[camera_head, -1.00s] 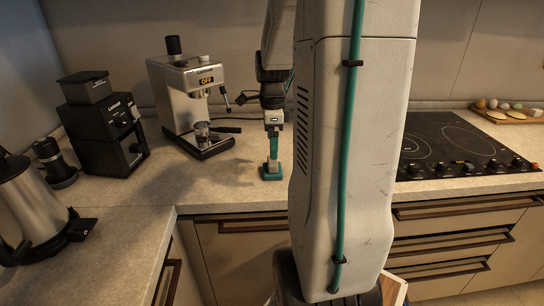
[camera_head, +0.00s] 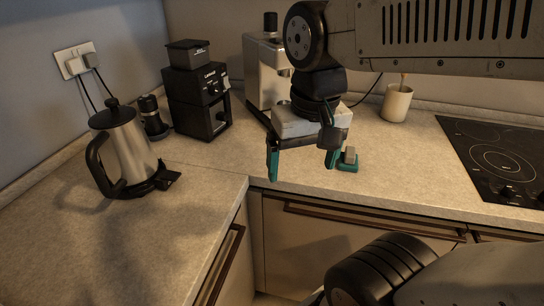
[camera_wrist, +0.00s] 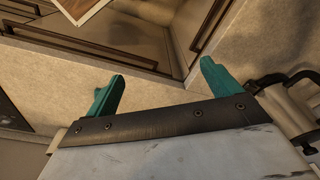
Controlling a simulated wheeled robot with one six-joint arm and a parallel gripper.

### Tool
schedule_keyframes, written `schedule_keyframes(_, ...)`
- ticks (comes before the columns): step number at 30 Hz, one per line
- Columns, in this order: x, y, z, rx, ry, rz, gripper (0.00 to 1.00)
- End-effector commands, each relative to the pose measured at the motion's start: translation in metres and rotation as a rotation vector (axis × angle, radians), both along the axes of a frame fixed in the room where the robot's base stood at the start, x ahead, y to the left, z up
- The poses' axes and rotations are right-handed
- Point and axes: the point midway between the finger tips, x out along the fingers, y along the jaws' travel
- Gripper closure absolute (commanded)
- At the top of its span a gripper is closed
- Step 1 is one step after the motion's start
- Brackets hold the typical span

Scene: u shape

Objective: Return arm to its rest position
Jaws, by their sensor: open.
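My gripper (camera_head: 302,172) hangs over the counter near the inner corner in the head view, in front of the espresso machine (camera_head: 264,75). Its two teal fingers are spread apart with nothing between them. The wrist view also shows the open, empty gripper (camera_wrist: 163,80), with counter and drawer fronts beyond it. My arm reaches in from the right, its upper link across the top right of the head view. The arm partly hides the espresso machine.
A steel kettle (camera_head: 126,150) stands on the left counter, with a black grinder (camera_head: 196,100) behind it. A beige mug (camera_head: 396,103) stands behind the arm. A black cooktop (camera_head: 500,160) is at right. Brown-handled drawers (camera_head: 360,228) line the counter front.

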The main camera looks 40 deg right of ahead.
Motion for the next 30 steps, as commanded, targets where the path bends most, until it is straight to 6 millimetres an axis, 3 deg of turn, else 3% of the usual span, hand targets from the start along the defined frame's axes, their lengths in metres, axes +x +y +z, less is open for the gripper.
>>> schedule_keyframes(3,-0.018,0.014,-0.004,-0.016,-0.011,0.198,0.11)
schedule_keyframes(6,-0.024,0.019,-0.006,-0.021,-0.012,0.271,0.11)
schedule_keyframes(30,-0.025,0.019,-0.006,-0.022,-0.012,0.281,0.11)
